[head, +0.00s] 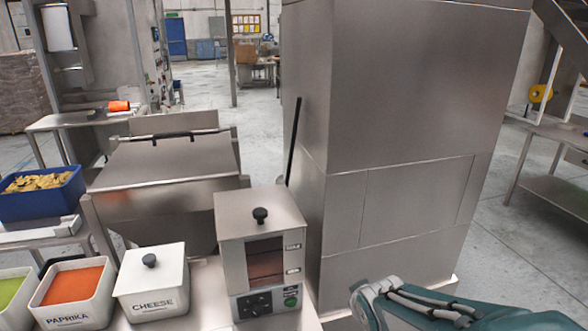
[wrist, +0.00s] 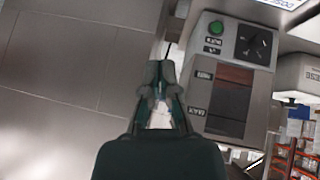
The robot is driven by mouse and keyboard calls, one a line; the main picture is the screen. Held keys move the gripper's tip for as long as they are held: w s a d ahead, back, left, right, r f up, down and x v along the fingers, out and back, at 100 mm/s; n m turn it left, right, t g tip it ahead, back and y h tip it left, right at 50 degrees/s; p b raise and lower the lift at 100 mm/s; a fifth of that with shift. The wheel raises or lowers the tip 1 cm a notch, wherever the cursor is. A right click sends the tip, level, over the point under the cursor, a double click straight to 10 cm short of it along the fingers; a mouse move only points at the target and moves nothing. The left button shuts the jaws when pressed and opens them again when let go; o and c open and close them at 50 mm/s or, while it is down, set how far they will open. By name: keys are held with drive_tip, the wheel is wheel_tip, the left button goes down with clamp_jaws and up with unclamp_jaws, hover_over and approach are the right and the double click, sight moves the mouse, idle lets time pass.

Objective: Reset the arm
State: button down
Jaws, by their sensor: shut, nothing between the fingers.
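My gripper (wrist: 161,72) is shut and empty in the wrist view, its dark fingers together near the middle of the picture. My teal and grey arm enters the head view at the lower right, beside the tall steel cabinet. The wrist picture looks turned over: the small steel machine (wrist: 230,85) with its green button and dial shows upside down just right of my fingers. The same machine (head: 258,245) stands on the counter in the head view, with a black knob on its lid. I cannot tell the gap between fingers and machine.
A tall steel cabinet (head: 410,120) fills the centre right. Left of the machine are a lidded CHEESE tub (head: 152,284), an open PAPRIKA tub (head: 72,287) and a green-filled tub (head: 12,297). A blue crate (head: 42,200) stands behind. Open floor shows beyond.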

drive_tip(key=s+d+r+m+g, duration=0.1)
drive_tip(key=s+r, duration=0.3)
drive_tip(key=s, duration=0.4)
drive_tip(key=s+d+r+m+g, duration=0.1)
drive_tip(key=s+r+m, duration=0.2)
drive_tip(key=s, duration=0.6)
drive_tip(key=shift+d+r+m, duration=0.15)
drive_tip(key=shift+r+m, duration=0.25)
drive_tip(key=shift+r, duration=0.5)
idle(0.4)
